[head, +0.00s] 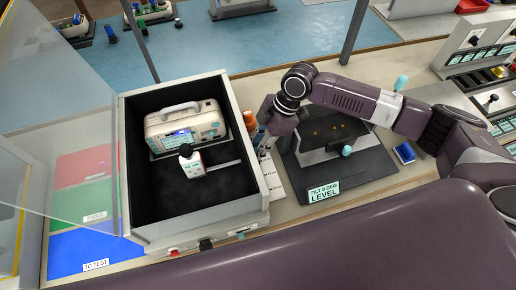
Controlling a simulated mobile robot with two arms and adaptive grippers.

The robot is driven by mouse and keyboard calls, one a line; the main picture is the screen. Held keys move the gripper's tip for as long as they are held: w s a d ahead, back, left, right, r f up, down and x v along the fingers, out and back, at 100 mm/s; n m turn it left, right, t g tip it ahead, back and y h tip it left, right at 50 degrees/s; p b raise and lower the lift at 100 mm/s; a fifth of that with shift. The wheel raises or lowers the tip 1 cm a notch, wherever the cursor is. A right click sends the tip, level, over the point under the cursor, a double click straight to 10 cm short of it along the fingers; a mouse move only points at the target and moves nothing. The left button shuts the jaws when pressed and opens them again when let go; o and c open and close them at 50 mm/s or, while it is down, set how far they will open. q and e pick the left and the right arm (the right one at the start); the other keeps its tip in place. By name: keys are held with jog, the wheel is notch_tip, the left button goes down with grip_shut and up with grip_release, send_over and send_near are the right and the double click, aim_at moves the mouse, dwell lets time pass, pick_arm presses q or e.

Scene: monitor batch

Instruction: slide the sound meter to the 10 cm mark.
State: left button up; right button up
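The sound meter (192,167), a small white and red unit with a dark ball tip, stands in the dark-lined open box (265,211). It is just in front of the cream monitor (190,122), which has a carrying handle and a lit screen. A pale strip (224,165) runs to the right from the meter; no marks on it can be read. My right gripper (272,112) is outside the box, just beyond its right wall and above the bench. Its fingertips are too small and obscured to tell open from shut. My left gripper is out of view.
A dark tilt stand (365,172) labelled "TILT 0 DEG LEVEL" is right of the box, under my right arm. Clear panels rise at the left. Red, green and blue mats (85,255) lie left of the box. An orange-topped item (250,119) stands by its right wall.

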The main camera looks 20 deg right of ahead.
jog(key=shift+o, duration=1.4)
jog(key=shift+d+r, duration=0.1)
jog(key=v, duration=1.1)
jog(key=shift+r, duration=0.4)
jog(key=shift+s+d, duration=0.1)
